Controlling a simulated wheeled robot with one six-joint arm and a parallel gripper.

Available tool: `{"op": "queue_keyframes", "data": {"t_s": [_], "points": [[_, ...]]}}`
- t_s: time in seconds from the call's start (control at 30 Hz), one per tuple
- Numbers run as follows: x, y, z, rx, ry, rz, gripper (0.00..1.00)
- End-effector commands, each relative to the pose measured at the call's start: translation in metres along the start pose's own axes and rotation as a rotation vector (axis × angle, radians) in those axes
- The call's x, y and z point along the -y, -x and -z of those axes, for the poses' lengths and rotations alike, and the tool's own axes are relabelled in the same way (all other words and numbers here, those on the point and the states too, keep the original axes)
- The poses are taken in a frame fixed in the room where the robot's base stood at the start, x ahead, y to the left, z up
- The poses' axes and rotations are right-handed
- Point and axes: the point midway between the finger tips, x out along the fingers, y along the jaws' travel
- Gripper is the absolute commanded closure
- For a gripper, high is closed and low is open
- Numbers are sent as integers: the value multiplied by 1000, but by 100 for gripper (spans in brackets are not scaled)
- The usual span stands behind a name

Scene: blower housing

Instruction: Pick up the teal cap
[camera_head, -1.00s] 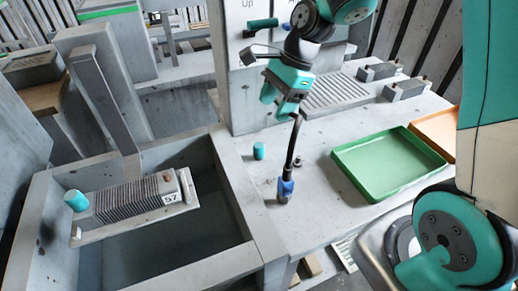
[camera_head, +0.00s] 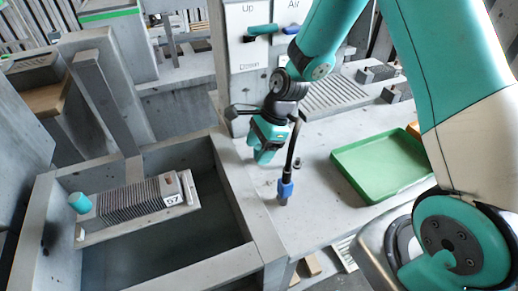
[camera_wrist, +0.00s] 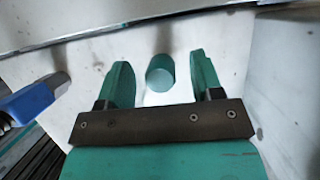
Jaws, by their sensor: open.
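A small teal cap (camera_wrist: 160,73) stands on the pale grey bench in the wrist view. It lies between the two teal fingers of my gripper (camera_wrist: 164,70), with a clear gap on both sides. The fingers are open and empty. In the head view my gripper (camera_head: 262,158) points down over the bench beside the basin, and it hides this cap. A second teal cap (camera_head: 79,203) sits on the left end of a finned grey blower housing (camera_head: 140,200) in the basin.
A black hose tool with a blue collar (camera_head: 285,190) stands just right of my gripper, and its blue part shows at left in the wrist view (camera_wrist: 28,102). A green tray (camera_head: 385,163) lies further right. The concrete basin wall (camera_head: 238,195) runs close on the left.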

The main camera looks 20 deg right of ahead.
Motion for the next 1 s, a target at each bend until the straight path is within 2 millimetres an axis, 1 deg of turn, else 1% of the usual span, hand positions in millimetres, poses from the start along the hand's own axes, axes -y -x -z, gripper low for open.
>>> {"op": "queue_keyframes", "data": {"t_s": [0.23,0.27,0.3,0.37,0.4,0.47,0.77,0.87,1.0], "points": [[0,-2,0,0,1,1,40],[0,-2,0,0,1,1,47],[0,-2,0,0,1,1,56],[0,-2,0,0,0,1,70],[0,-2,0,0,0,1,79],[0,-2,0,0,0,1,92],[0,-1,0,0,1,1,92],[1,2,-2,0,1,2,92],[1,13,-6,0,2,4,92]]}}
